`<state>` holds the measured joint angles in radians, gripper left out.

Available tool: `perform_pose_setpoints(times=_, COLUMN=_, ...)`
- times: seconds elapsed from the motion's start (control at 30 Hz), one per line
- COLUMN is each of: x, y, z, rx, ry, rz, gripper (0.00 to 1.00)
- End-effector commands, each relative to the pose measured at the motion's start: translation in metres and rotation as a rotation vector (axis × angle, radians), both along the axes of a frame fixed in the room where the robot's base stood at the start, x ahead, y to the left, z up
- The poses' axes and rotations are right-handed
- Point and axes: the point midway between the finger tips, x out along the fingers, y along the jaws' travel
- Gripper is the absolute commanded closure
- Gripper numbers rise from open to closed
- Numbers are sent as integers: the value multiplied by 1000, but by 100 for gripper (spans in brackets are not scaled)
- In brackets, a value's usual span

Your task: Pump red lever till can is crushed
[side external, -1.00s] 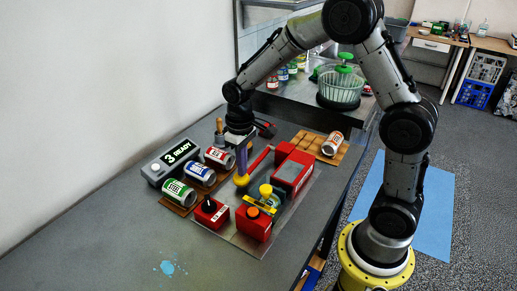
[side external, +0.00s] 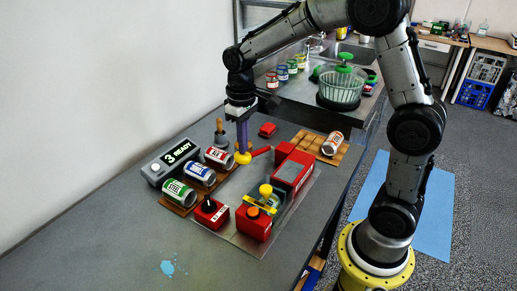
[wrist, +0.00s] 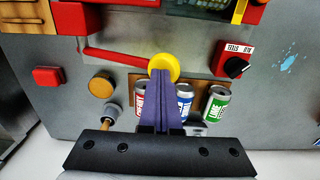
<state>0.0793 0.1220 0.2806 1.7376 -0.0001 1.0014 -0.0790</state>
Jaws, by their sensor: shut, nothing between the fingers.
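The red lever (side external: 262,151) reaches from the red crusher (side external: 293,169) to a yellow knob (side external: 243,158). In the wrist view the lever (wrist: 112,57) runs leftward from the knob (wrist: 170,62). My gripper (side external: 242,151) is shut with purple fingers pointing down at the knob. The fingertips (wrist: 161,74) overlap the knob's near edge in the wrist view; whether they touch it is unclear. Silver cans with red (side external: 219,157), blue (side external: 200,173) and green (side external: 178,192) labels lie on a wooden rack. I cannot make out a can inside the crusher.
A display (side external: 177,155) reading "3 READY" stands behind the rack. A red box with a black dial (side external: 209,210) sits before the crusher. Another can (side external: 332,143) lies on a wooden board at right. A plunger-like tool (side external: 220,132) stands behind.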

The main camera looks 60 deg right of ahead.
Motion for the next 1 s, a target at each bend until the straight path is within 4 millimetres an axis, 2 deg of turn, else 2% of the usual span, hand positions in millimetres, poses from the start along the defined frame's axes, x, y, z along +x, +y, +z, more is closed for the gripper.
perform_pose_setpoints(times=0.23, x=0, y=2, z=-5, rx=0, ry=2, rz=0, gripper=100)
perform_pose_setpoints(times=0.53, x=0, y=8, z=-25, rx=0, ry=2, rz=0, gripper=100)
perform_pose_setpoints(times=1.0, x=-1, y=8, z=-31, rx=0, ry=3, rz=0, gripper=100)
